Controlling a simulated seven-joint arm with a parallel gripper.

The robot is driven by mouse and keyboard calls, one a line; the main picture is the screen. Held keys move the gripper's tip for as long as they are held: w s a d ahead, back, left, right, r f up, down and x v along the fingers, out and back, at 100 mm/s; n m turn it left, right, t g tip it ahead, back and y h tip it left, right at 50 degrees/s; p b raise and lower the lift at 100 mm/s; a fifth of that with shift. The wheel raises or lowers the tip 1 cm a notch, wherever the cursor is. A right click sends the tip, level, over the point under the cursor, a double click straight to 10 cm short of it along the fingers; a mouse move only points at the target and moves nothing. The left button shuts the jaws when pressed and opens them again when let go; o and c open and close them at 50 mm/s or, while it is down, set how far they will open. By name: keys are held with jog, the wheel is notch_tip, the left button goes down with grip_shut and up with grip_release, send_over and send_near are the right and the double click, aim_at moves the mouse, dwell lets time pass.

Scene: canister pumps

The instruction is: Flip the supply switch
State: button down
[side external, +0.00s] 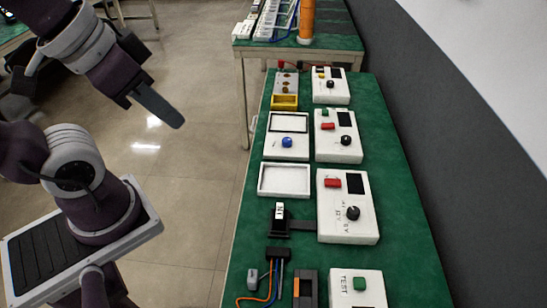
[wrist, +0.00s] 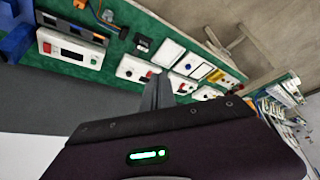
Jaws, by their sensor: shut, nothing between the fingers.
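My gripper (side external: 178,122) is shut and empty, held in the air left of the green table, over the floor. Its shut fingers also show in the wrist view (wrist: 158,92). I cannot tell which control is the supply switch. White boxes with a coloured button, a dark screen and a black knob stand along the table: one with a red button (side external: 333,182) mid-table, one behind it (side external: 338,150), one at the far end (side external: 331,98), and a TEST box with a green button (side external: 360,284) in front. A box with a red button also shows in the wrist view (wrist: 70,49). My gripper touches none of them.
A blue-knobbed white box (side external: 287,154), an empty white tray (side external: 285,193), a black holder with a white tag (side external: 279,220), a wired black block (side external: 278,255) and a yellow tray (side external: 284,102) line the table's left side. A grey wall is at right.

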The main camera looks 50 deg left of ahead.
jog(key=w+d+r+n+g, duration=0.2)
jog(key=w+r+n, duration=0.1)
jog(key=w, duration=0.9)
jog(key=n+g, duration=0.4)
jog(key=n, duration=0.2)
send_over(338, 181)
notch_tip(338, 181, down, 18)
jog(key=shift+f, duration=0.15)
notch_tip(338, 181, down, 14)
jog(key=shift+r, duration=0.1)
